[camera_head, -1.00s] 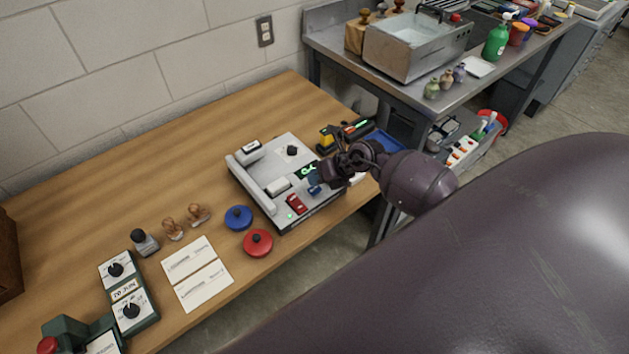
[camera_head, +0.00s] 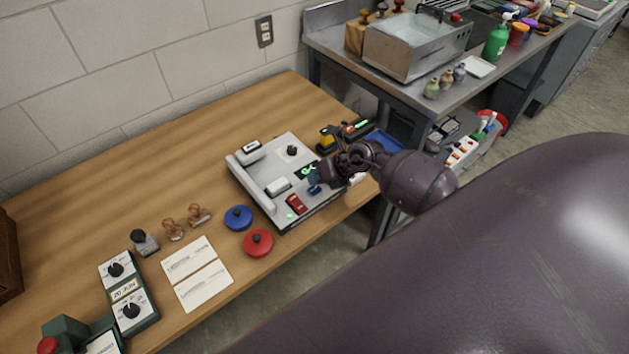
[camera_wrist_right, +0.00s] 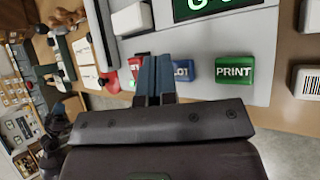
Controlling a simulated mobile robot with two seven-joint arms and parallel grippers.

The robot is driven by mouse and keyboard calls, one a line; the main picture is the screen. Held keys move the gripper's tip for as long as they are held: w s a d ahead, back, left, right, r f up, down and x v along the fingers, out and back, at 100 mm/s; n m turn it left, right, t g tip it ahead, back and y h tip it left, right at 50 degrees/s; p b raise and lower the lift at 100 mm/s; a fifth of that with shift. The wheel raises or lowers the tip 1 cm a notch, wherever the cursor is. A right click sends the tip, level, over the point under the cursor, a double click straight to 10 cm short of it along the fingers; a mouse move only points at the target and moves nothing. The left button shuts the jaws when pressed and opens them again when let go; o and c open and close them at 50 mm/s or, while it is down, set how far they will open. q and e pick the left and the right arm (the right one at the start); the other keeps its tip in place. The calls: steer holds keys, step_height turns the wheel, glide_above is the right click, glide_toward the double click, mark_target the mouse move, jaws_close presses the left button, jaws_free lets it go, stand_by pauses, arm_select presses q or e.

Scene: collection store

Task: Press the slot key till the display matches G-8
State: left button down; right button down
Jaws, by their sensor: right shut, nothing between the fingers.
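The grey label machine (camera_head: 262,180) sits on the wooden table. Its dark display (camera_head: 305,171) shows green characters; in the wrist view the display (camera_wrist_right: 205,8) is cut off by the top edge, with a "G" readable and the rest not. The blue slot key (camera_head: 315,190) is on the machine's front part; in the wrist view the key (camera_wrist_right: 183,71) shows "LOT", its left part hidden by a finger. My right gripper (camera_head: 314,178) is shut and empty, its fingertips (camera_wrist_right: 154,60) over or just beside the slot key. Contact cannot be told. My left gripper is not in view.
A green PRINT key (camera_wrist_right: 235,70) lies right of the slot key, and a red key (camera_head: 296,204) on its other side. Blue (camera_head: 238,217) and red (camera_head: 258,242) round knobbed pieces, stamps and paper cards (camera_head: 204,289) lie left of the machine. A yellow-black device (camera_head: 327,139) stands behind.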

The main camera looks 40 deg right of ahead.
mark_target(316, 187)
steer(key=shift+f, duration=0.1)
steer(key=shift+f, duration=0.3)
steer(key=shift+f+b, duration=0.3)
steer(key=shift+f, duration=0.2)
stand_by(0.9)
steer(key=shift+r, duration=0.1)
steer(key=shift+r+p, duration=0.85)
steer(key=shift+p, duration=0.1)
step_height(316, 187, up, 3)
steer(key=p, duration=0.3)
steer(key=shift+r+p, duration=0.5)
steer(key=shift+r, duration=0.5)
